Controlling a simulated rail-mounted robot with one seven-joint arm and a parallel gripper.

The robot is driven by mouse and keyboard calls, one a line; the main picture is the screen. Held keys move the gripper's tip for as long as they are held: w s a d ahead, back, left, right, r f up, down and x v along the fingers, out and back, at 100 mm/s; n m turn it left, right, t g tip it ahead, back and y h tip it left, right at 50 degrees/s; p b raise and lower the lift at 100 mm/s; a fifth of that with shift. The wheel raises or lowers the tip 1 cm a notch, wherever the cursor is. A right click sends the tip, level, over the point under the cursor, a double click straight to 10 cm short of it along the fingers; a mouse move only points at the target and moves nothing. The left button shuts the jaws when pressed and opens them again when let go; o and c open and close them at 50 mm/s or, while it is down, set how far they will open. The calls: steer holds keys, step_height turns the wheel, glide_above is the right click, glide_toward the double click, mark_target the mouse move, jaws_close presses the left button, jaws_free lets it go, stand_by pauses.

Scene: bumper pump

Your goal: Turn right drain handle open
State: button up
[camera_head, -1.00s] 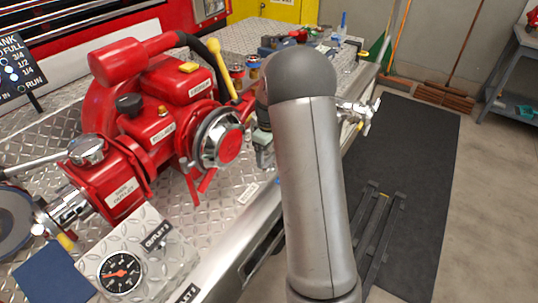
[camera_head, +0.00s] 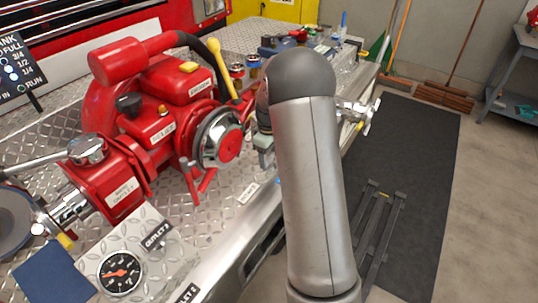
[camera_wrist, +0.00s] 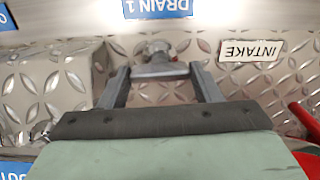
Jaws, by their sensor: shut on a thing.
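In the wrist view a silver metal drain handle (camera_wrist: 158,62) stands out from the diamond-plate panel, close to a blue label reading DRAIN 1 (camera_wrist: 157,8). My gripper (camera_wrist: 160,74) has one dark finger on each side of this handle and is shut on it. The handle's wide flat end lies between the fingertips. In the head view my gripper (camera_head: 264,145) is mostly hidden behind my arm at the deck's front edge, and the handle is hidden there. I cannot tell from these views how far the handle is turned.
The red pump (camera_head: 160,115) with its round silver outlet cap stands just left of my gripper. A silver valve fitting (camera_head: 360,115) sticks out right of my arm. A white INTAKE label (camera_wrist: 251,51) is on the panel. A black floor mat (camera_head: 415,165) lies right of the deck.

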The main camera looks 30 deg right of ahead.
steer(key=n, duration=0.4)
steer(key=shift+n, duration=0.3)
steer(key=n, duration=0.4)
steer(key=shift+r+n+p, duration=0.1)
steer(key=shift+n+p, duration=0.2)
steer(key=n+p, duration=0.2)
steer(key=n, duration=0.2)
steer(key=shift+n+p, duration=0.85)
steer(key=shift+n, duration=1.25)
steer(key=o, duration=1)
